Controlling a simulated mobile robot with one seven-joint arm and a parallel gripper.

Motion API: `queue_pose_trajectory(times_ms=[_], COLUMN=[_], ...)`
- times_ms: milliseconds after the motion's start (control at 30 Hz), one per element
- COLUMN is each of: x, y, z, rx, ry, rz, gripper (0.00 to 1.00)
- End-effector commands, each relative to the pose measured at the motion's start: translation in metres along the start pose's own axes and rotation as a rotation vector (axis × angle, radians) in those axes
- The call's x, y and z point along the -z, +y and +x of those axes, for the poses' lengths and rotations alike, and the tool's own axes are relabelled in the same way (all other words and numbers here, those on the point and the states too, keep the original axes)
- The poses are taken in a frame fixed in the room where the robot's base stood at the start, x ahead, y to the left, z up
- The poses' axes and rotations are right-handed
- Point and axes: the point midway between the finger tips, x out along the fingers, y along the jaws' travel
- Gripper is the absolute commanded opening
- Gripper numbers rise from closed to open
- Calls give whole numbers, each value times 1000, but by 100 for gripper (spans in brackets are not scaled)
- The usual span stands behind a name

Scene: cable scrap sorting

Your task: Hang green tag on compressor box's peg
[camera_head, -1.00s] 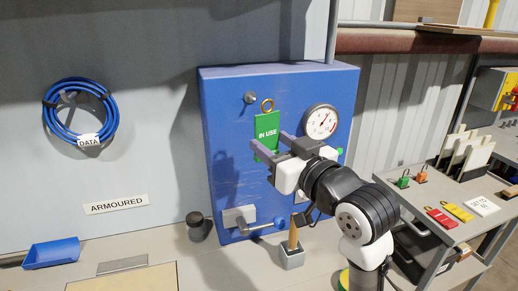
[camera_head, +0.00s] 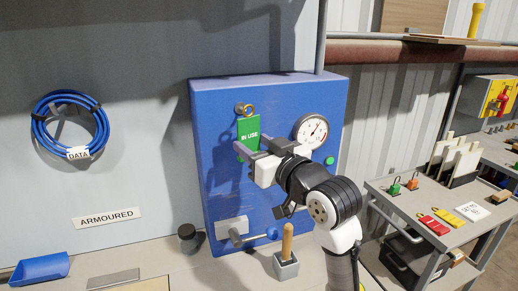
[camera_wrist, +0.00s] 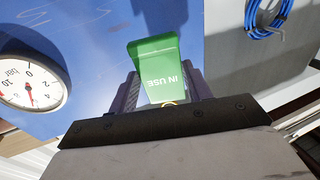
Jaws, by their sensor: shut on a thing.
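The compressor box (camera_head: 275,115) is a blue upright box with a round gauge (camera_head: 311,131). Its peg (camera_head: 239,107) is a grey knob high on the front face. The green tag (camera_head: 248,127) reads IN USE and has a brass ring (camera_head: 249,110) at its top. My gripper (camera_head: 252,144) is shut on the tag's lower part, in front of the box face. The ring overlaps the peg's right side in the head view; I cannot tell if it is around it. In the wrist view the tag (camera_wrist: 155,65) sits between the fingers (camera_wrist: 160,92); the peg is out of sight.
A lever (camera_head: 250,236) sticks out low on the box. A wooden-handled tool stands in a grey holder (camera_head: 286,266) below my arm. A trolley (camera_head: 385,186) with tags stands at right.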

Motion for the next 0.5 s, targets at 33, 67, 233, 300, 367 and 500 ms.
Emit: queue_pose_trajectory(times_ms=[33,67,233,300,367,500], x=[-1,-1,-2,-2,-3,-4], y=[1,1,4,5,6,8], z=[3,5,15,19,22,31], rx=[1,1,1,0,0,0], ry=[-2,-2,-1,-1,-2,-1], rz=[1,1,0,0,-1,-1], gripper=[28,28,28,28,28,17])
